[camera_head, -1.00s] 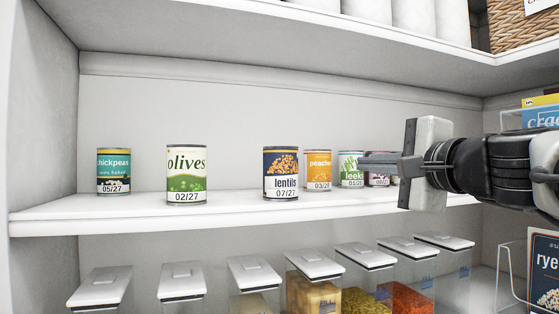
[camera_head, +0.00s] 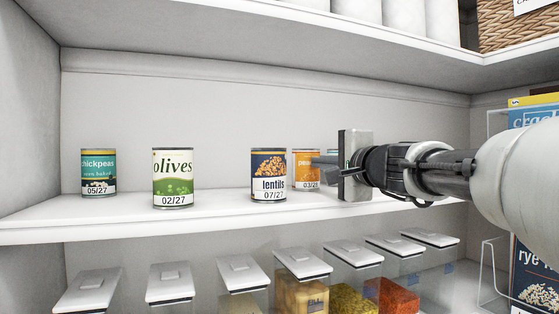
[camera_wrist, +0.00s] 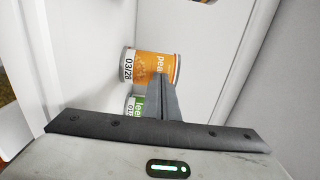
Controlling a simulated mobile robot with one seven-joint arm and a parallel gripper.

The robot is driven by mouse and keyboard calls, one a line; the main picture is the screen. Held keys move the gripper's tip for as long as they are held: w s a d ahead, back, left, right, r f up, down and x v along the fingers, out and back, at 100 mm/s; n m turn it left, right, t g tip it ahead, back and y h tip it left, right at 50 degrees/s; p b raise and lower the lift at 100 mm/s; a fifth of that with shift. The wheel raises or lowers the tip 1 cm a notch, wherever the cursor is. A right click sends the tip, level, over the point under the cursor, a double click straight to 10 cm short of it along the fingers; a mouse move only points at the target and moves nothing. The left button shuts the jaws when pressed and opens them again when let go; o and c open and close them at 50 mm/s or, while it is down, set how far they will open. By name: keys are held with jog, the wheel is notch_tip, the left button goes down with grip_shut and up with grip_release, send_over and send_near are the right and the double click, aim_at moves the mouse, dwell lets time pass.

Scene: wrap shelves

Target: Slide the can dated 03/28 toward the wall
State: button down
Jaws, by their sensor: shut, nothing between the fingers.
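The can dated 03/28 is the orange peaches can (camera_wrist: 146,66), whose date reads clearly in the wrist view. In the head view the peaches can (camera_head: 305,168) stands upright on the middle shelf, just right of and behind the lentils can (camera_head: 268,174). My gripper (camera_head: 318,160) is shut and empty, its fingers pointing left at the right side of the peaches can. In the wrist view my fingertips (camera_wrist: 161,80) overlap the edge of the peaches can; I cannot tell whether they touch. The green leeks can (camera_wrist: 136,104) is partly hidden behind the fingers.
An olives can (camera_head: 173,178) and a chickpeas can (camera_head: 98,172) stand farther left, with bare shelf between. The shelf above (camera_head: 270,60) overhangs the arm. Clear lidded bins stand below. A cracker box (camera_head: 530,112) is at the right. The wall behind the cans is bare.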

aim_at(306, 169)
jog(key=shift+w+a, duration=0.1)
jog(key=shift+w, duration=0.15)
jog(key=shift+w+f, duration=0.1)
jog(key=shift+w, duration=0.2)
jog(key=b+x, duration=0.2)
jog(key=x, duration=0.2)
jog(key=shift+w+a, duration=0.2)
jog(key=shift+w, duration=0.15)
jog(key=shift+s, duration=0.1)
